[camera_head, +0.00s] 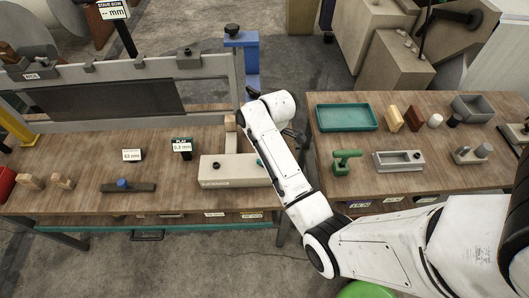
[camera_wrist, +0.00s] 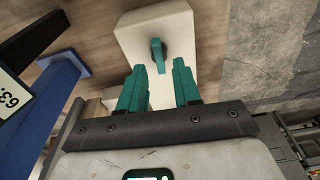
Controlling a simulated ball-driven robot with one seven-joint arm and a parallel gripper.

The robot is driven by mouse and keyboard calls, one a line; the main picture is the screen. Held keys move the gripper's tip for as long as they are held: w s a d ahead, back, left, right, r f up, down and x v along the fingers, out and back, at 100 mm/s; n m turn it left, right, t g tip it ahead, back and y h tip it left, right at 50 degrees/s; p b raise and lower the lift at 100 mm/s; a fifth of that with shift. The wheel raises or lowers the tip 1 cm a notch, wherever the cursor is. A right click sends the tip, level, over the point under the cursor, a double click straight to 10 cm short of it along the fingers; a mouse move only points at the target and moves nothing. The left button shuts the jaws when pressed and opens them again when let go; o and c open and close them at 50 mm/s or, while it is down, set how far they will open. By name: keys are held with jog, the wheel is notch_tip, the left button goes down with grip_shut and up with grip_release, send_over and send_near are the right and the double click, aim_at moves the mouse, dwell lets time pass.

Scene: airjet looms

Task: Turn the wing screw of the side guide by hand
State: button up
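In the wrist view a teal wing screw (camera_wrist: 158,55) stands out from a pale cream block (camera_wrist: 188,32), which I take for the side guide. My gripper (camera_wrist: 159,74) has two teal fingers, set apart with nothing between them. The screw's lower end lies in line with the gap, just beyond the fingertips, with no contact visible. In the head view my white arm reaches to the right end of the left bench.
A long cream box (camera_head: 225,172) lies on the left bench (camera_head: 90,183), by the arm. A blue post (camera_head: 243,60) rises behind; small displays (camera_head: 182,146) stand nearby. The right bench (camera_head: 350,98) holds a green tray (camera_head: 346,118), a grey box (camera_head: 399,162) and other parts.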

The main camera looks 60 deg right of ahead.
jog(key=shift+f, duration=0.1)
jog(key=shift+f+b, duration=0.5)
jog(key=shift+f, duration=0.4)
jog(key=shift+c, duration=0.5)
grip_shut()
